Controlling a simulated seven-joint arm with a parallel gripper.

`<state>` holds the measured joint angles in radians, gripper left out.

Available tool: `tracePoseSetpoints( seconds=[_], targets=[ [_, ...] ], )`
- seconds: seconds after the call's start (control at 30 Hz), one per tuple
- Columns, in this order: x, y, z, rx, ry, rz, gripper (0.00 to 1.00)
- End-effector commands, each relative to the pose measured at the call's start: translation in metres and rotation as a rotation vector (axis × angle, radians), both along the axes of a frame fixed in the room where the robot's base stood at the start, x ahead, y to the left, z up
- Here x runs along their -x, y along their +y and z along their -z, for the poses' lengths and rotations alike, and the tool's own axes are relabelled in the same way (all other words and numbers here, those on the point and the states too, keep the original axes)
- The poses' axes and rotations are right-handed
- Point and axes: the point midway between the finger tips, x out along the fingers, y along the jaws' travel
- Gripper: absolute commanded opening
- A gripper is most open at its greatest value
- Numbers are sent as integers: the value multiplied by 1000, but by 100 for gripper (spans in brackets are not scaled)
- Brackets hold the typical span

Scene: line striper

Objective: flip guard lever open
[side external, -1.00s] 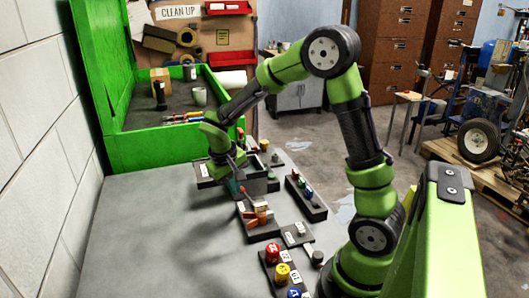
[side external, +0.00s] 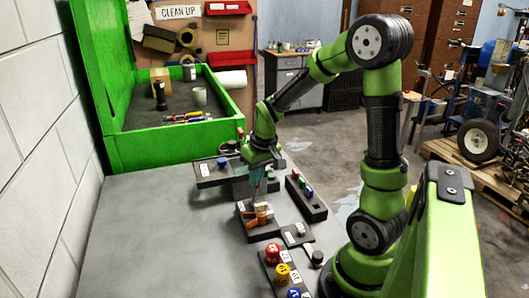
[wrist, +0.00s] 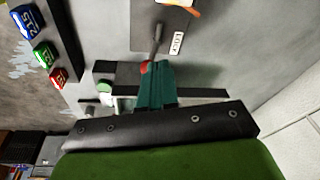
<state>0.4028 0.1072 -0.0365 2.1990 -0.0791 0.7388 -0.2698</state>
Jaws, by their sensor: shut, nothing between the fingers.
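A grey metal lever (wrist: 156,40) with a red tip (wrist: 145,67) shows in the wrist view, beside a white label (wrist: 177,43). I take it to be the guard lever. Its red tip is right at the teal fingertips of my gripper (wrist: 157,66); I cannot tell whether they touch. In the side view my gripper (side external: 256,196) points down just above the small panel (side external: 262,233) with an orange part (side external: 262,214). My gripper is shut and empty. The lever's base and the panel's far side are partly hidden in the side view.
A block with coloured buttons (side external: 317,208) stands to the right. Large red, yellow and blue buttons (side external: 282,271) are nearer the camera. A panel with a knob (side external: 205,180) lies behind to the left, before the green bin (side external: 170,150). The table's left part is clear.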

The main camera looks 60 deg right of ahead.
Motion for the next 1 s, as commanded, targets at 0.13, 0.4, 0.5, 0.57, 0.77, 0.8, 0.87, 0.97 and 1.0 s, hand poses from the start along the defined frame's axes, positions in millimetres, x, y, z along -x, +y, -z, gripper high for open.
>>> tracePoseSetpoints(
  seconds=[0.13,0.4,0.5,0.57,0.77,0.8,0.87,0.97,1.0],
  targets=[
    [3,-4,0,0,0,0,0],
    [3,-3,-2,1,-2,-1,0],
    [3,-3,-6,1,-1,-1,0],
    [3,-3,-9,2,-1,-1,0],
    [3,-3,-16,2,0,-1,0],
    [3,-3,-16,2,0,-1,0],
    [3,-3,-16,1,0,-1,0],
    [3,-3,-16,1,0,-1,0],
    [3,-3,-16,1,0,-1,0]
  ],
)
